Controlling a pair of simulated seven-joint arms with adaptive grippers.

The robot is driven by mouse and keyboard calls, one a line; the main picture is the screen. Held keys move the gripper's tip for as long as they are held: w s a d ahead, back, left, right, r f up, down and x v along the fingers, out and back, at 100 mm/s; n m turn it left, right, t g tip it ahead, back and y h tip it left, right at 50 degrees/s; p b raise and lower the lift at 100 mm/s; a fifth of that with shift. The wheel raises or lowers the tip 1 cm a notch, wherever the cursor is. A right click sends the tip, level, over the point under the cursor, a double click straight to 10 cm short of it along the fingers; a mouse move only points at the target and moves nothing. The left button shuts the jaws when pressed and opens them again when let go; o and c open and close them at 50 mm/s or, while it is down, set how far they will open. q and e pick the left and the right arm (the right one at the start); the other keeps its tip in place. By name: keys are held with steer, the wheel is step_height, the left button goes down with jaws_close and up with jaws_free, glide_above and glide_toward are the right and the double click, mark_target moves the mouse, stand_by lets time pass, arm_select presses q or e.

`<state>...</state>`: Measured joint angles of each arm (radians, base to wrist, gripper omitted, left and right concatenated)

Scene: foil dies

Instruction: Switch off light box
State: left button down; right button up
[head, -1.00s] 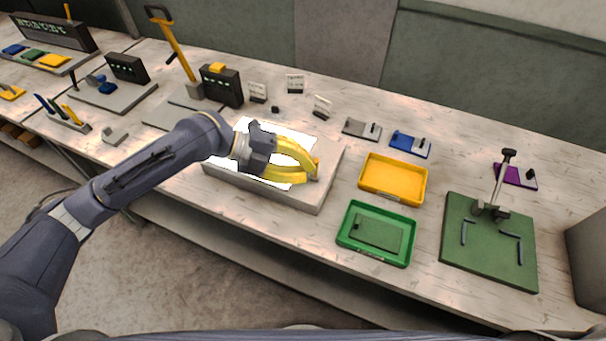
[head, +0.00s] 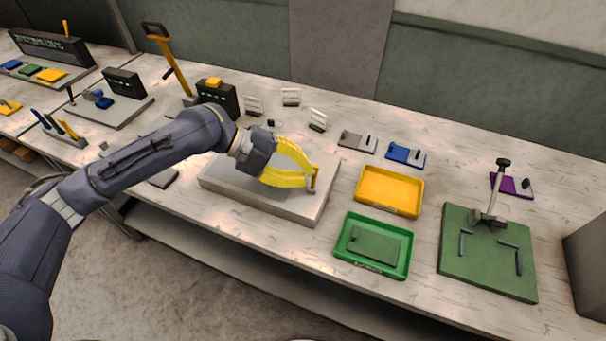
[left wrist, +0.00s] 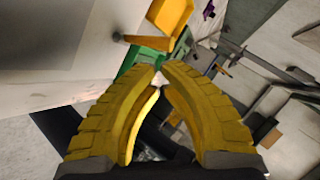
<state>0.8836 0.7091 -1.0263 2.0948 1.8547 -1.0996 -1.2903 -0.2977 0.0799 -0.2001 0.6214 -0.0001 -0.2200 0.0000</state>
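The light box (head: 235,190) is a low grey slab near the front edge of the table, and its top looks grey and unlit. A small upright lever with an orange top (head: 316,170) stands at its right end. In the left wrist view the lever (left wrist: 138,39) shows as a thin brownish rod beyond the fingertips. My left gripper (head: 311,180) is over the box's right part, its yellow fingertips beside the lever; contact cannot be told. In the left wrist view the fingertips (left wrist: 160,68) come together with nothing visible held. My right gripper is not in view.
A yellow tray (head: 417,211) and a green tray (head: 341,259) lie right of the box. A green board with a clamp (head: 470,275) is further right. Small grey (head: 352,141) and blue (head: 400,154) plates lie behind. Devices crowd the left; the table's front edge is close.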

arm_select(q)
steer(key=shift+r, duration=0.1)
stand_by(0.3)
steer(key=shift+s+a+r, duration=0.1)
steer(key=shift+a, duration=0.6)
steer(key=a, duration=0.2)
steer(key=shift+s+a+r, duration=0.25)
steer(key=shift+s+a, duration=0.05)
steer(key=w+v, duration=0.1)
steer(key=v, duration=0.8)
steer(key=shift+w+r, duration=0.2)
steer(key=shift+r, duration=0.35)
steer(key=shift+a, duration=0.1)
